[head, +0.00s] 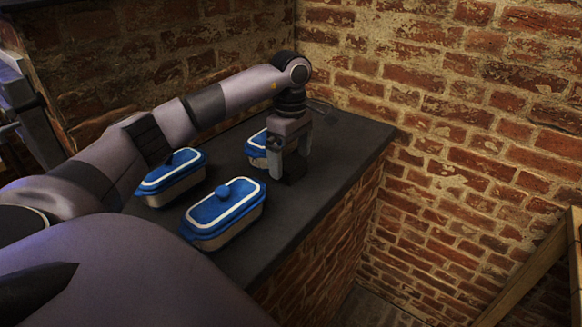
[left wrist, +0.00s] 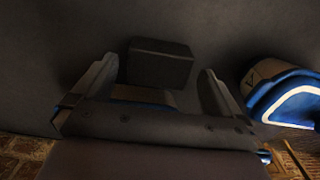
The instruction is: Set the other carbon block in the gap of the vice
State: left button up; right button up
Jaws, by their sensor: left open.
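The dark carbon block (head: 292,169) stands on the black counter under my left gripper (head: 289,160). In the left wrist view the block (left wrist: 160,66) lies between and just beyond the fingers of my open left gripper (left wrist: 160,82). Space shows on both sides of the block. In the head view the fingers partly hide it. I cannot make out a vice in either view. My right gripper is not in view.
Three blue-lidded jars stand on the counter (head: 335,150): one in front (head: 224,213), one at left (head: 173,178), and one (head: 257,150) close beside the gripper, partly hidden. Brick walls (head: 470,130) rise behind and right.

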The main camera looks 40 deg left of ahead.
pick_arm(q)
notch_tip(320, 180, down, 2)
jog(key=shift+f, duration=0.1)
jog(key=c, duration=1.2)
jog(key=shift+r, duration=0.2)
